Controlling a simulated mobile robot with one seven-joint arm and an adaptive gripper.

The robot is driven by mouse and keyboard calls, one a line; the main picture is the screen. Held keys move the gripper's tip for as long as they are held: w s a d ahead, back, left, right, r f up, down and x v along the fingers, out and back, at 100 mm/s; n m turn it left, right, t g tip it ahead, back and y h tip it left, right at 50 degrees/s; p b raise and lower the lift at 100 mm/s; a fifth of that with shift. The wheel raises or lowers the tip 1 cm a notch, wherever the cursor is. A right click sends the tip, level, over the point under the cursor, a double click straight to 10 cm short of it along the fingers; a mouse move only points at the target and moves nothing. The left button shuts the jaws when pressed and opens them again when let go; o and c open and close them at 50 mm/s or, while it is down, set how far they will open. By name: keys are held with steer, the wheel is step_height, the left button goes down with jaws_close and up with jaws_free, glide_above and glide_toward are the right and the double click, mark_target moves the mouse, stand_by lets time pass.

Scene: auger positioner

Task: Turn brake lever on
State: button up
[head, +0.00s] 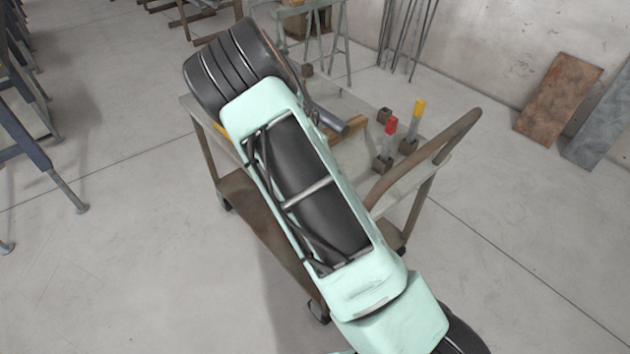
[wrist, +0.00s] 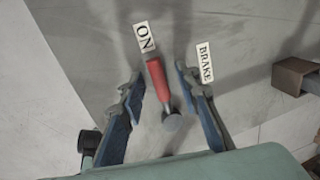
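The brake lever (wrist: 158,82) shows in the wrist view as a red handle with a grey round end. An "ON" label (wrist: 143,37) is just beyond its far end, and a "BRAKE" label (wrist: 205,62) is to the right. My gripper (wrist: 158,76) is open, with its two blue-padded fingers on either side of the red handle. Gaps show between the handle and both fingers. In the head view my arm hides the gripper, and I cannot make out this lever there.
A metal cart (head: 260,222) stands under my arm, with a curved handle rail (head: 425,155) on the right. A brown square tube (wrist: 296,74) is right of the lever. Open floor surrounds the cart.

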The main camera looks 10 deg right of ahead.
step_height(320, 180, up, 12)
steer(key=s+a, duration=0.1)
steer(key=a, duration=0.1)
stand_by(0.4)
stand_by(0.4)
